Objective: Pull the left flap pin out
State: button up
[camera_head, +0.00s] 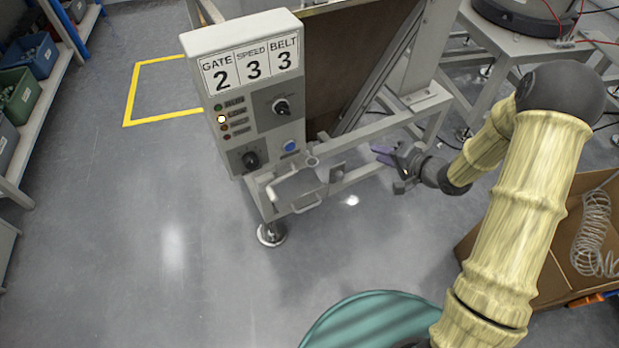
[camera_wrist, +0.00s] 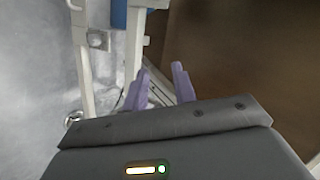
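My gripper (camera_head: 380,153) is at the right of the control stand's lower frame in the head view, with its purple fingers pointing left toward the frame. In the wrist view the two purple fingers (camera_wrist: 161,70) stand apart with nothing seen between them, so it is open and empty. A light metal frame (camera_head: 300,192) with a bent bar handle (camera_head: 308,206) and a short round post (camera_head: 312,162) sits below the control panel. I cannot tell which part is the left flap pin; no pin shows clearly in either view.
The control panel (camera_head: 248,90) reads GATE 2, SPEED 3, BELT 3. A brown board (camera_head: 350,50) rises behind my gripper and fills the right of the wrist view (camera_wrist: 245,50). A cardboard box (camera_head: 560,265) and teal round object (camera_head: 370,320) stand nearer. Floor at left is clear.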

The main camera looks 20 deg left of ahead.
aim_at(310, 157)
jog(key=s+a+f+g+y+b, duration=0.1)
jog(key=s+f+y+b, duration=0.1)
jog(key=f, duration=0.3)
jog(key=s+a+f+m+g+y+b, duration=0.1)
jog(key=s+a+f+y+b, duration=0.1)
jog(key=f+y+b, duration=0.1)
jog(key=shift+a+f+m+g+b, duration=0.3)
jog(key=shift+f+g+b, duration=0.1)
jog(key=shift+f+b, duration=0.45)
jog(key=shift+a+f, duration=0.1)
jog(key=shift+f, duration=0.05)
jog(key=b+x, duration=0.6)
jog(key=x, duration=1.1)
jog(key=shift+a+b, duration=0.15)
jog(key=shift+b, duration=0.2)
grip_shut()
